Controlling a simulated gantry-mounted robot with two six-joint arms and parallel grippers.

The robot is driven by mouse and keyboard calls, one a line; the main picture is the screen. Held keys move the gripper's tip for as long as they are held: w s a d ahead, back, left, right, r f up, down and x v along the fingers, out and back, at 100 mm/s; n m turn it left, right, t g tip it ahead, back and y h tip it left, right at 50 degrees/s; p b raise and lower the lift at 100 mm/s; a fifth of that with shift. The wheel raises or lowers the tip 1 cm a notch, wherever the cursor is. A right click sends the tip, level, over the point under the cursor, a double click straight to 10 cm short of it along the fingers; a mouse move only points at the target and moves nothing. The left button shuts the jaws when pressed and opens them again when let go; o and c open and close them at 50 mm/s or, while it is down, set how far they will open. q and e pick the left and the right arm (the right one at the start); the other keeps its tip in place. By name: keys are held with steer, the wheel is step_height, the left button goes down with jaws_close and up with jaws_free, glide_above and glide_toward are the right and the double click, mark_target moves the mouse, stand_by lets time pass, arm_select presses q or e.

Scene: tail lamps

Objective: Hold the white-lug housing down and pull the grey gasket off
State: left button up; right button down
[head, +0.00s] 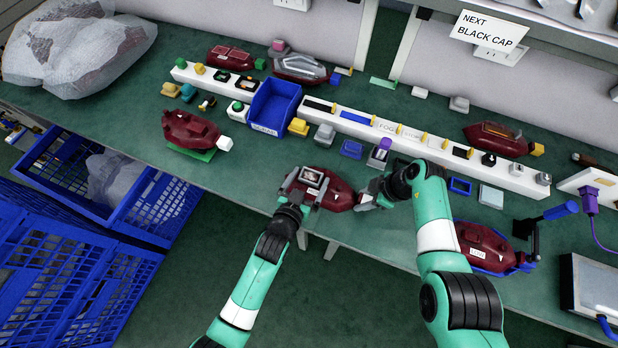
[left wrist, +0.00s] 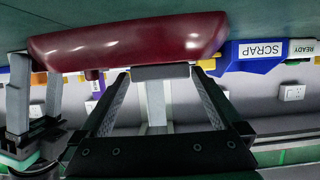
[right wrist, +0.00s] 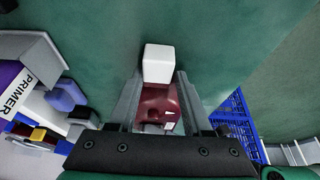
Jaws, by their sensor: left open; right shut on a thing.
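The white-lug housing (head: 338,192), dark red, lies near the front edge of the table; its underside-like smooth flank (left wrist: 125,45) fills the top of the left wrist view. My right gripper (head: 368,198) is shut at the housing's right end. In the right wrist view its fingertips close on the white lug (right wrist: 157,62), with red body (right wrist: 158,105) beyond. My left gripper (head: 305,184) is open above the housing's left part, fingers apart around the grey gasket (left wrist: 160,72), which projects from the housing. Whether the fingers touch the gasket I cannot tell.
A blue scrap bin (head: 275,105) stands behind, left of a white rack (head: 355,122) of small parts. Another red housing (head: 190,130) with a white block lies at left; another (head: 483,246) sits right of my right arm. Blue crates (head: 120,190) stand off the table's left front.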

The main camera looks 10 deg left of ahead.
mark_target(309, 180)
arm_select(q)
steer(key=shift+w, duration=0.1)
arm_select(e)
steer(key=shift+f, duration=0.1)
arm_select(q)
steer(key=c, duration=1.4)
steer(key=shift+r, duration=1.45)
steer(key=shift+r, duration=0.1)
steer(key=shift+r, duration=2.3)
steer(key=shift+a, duration=0.1)
arm_select(e)
steer(key=shift+c, duration=1.3)
jaws_free()
steer(key=shift+a, duration=0.1)
